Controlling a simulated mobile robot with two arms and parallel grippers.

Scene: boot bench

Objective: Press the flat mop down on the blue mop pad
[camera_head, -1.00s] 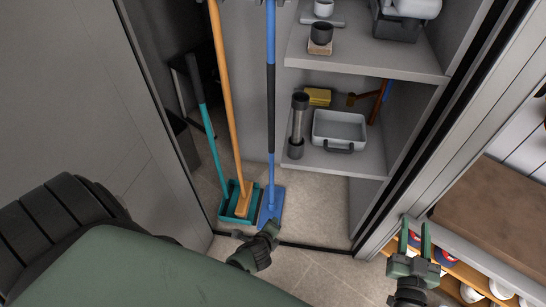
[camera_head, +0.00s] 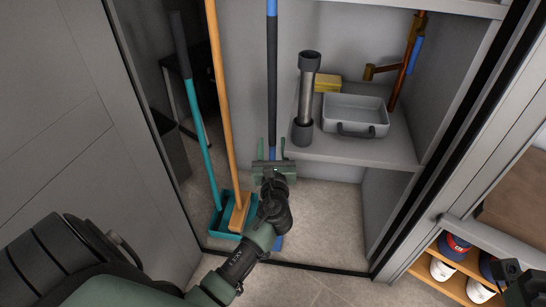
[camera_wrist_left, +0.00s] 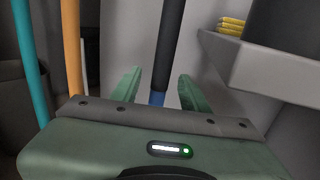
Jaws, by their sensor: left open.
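The flat mop (camera_head: 272,80) stands upright in the cabinet, with a blue pole and a dark grip sleeve. My left gripper (camera_head: 272,148) is open, its green fingers pointing at the pole from the front. In the left wrist view the pole (camera_wrist_left: 170,45) stands between the two spread fingers (camera_wrist_left: 160,88), with gaps on both sides. Only a small blue piece of the mop's foot (camera_head: 278,243) shows beside my left forearm. I cannot tell the blue mop pad from the mop head there. My right gripper is not in view; only a dark part of my arm shows at lower right.
An orange-handled broom (camera_head: 219,100) and a teal dustpan (camera_head: 222,222) stand close left of the mop. A shelf (camera_head: 385,150) on the right holds a grey bin (camera_head: 355,117), a dark cylinder (camera_head: 307,95) and a yellow sponge-like block (camera_head: 328,83).

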